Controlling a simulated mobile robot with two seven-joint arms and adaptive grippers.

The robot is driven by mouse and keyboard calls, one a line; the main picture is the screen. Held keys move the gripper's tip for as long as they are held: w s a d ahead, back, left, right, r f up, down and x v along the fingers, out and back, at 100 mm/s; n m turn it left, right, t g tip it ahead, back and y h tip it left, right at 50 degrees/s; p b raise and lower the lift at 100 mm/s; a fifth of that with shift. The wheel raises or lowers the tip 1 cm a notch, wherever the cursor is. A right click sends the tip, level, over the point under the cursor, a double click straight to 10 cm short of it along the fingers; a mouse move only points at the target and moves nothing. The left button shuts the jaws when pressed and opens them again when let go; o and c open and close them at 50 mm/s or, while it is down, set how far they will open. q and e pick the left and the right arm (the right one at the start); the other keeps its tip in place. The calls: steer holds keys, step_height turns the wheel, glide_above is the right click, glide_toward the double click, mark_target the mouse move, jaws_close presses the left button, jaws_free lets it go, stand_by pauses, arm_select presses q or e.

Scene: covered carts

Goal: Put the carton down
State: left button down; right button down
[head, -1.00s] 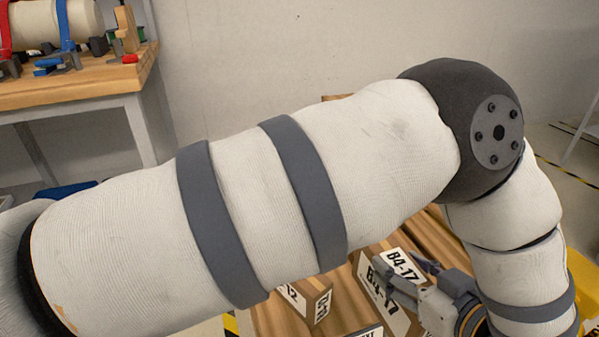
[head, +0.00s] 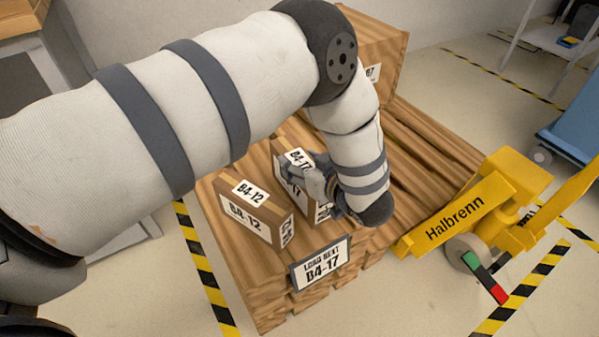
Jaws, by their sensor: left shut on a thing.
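The carton labelled B4-17 (head: 298,157) is a brown wood-patterned box over the wooden pallet (head: 350,263). My left gripper (head: 293,173) is shut on this carton near its labelled top and front. The gripper and wrist hide part of its front and right side. The carton looks upright; I cannot tell whether its bottom touches the pallet. My right gripper is out of view.
A carton labelled B4-12 (head: 243,232) stands left of the held one. A sign reading B4-17 (head: 320,265) is at the pallet's front. A larger box (head: 385,45) stands behind. A yellow pallet truck (head: 470,215) is at the right. Bare planks lie right of my wrist.

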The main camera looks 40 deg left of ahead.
arm_select(q)
steer(key=f, duration=0.2)
steer(key=f+b, duration=0.1)
steer(key=f, duration=0.1)
steer(key=shift+a, duration=0.35)
steer(key=shift+r, duration=0.2)
steer(key=shift+f, duration=0.1)
steer(key=c, duration=0.8)
jaws_free()
steer(key=shift+f, duration=0.1)
steer(key=shift+o, duration=0.2)
steer(key=shift+d+r, duration=0.1)
steer(key=shift+r, duration=0.15)
steer(key=p+v, duration=0.1)
steer(key=v, duration=1)
steer(key=shift+d+r, duration=0.2)
steer(key=shift+d, duration=0.15)
